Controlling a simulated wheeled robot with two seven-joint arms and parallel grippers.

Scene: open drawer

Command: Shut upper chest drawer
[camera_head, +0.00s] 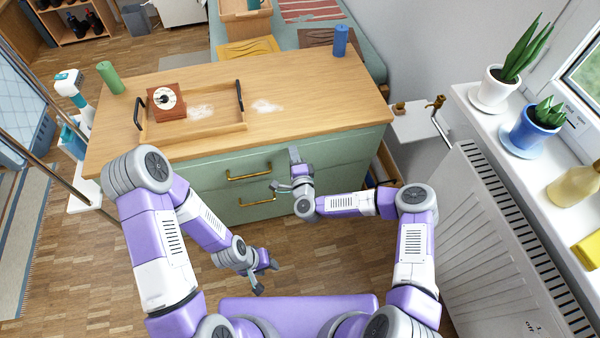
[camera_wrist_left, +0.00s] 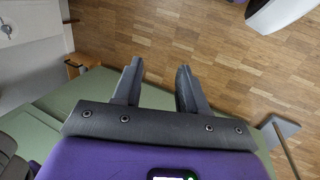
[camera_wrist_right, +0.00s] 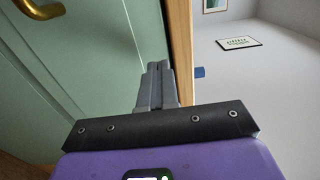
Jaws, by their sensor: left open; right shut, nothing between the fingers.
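The green chest (camera_head: 330,152) has a wooden top and drawers with brass handles. The upper drawer (camera_head: 225,178) has its brass handle (camera_head: 248,173) above the lower handle (camera_head: 257,199). Its front looks nearly level with the chest face; I cannot tell if a small gap remains. My right gripper (camera_head: 294,153) is shut and empty, fingertips at the upper front, right of the handle. In the right wrist view the fingers (camera_wrist_right: 158,72) point along the green front (camera_wrist_right: 95,60), close to it; contact is unclear. My left gripper (camera_head: 268,275) is open and empty, low above the floor.
A wooden tray (camera_head: 215,128) with a brown box (camera_head: 166,103) sits on the chest top, with a green cylinder (camera_head: 110,77) and a blue one (camera_head: 340,40). A radiator (camera_head: 500,240) and windowsill stand at right. Floor before the chest is clear.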

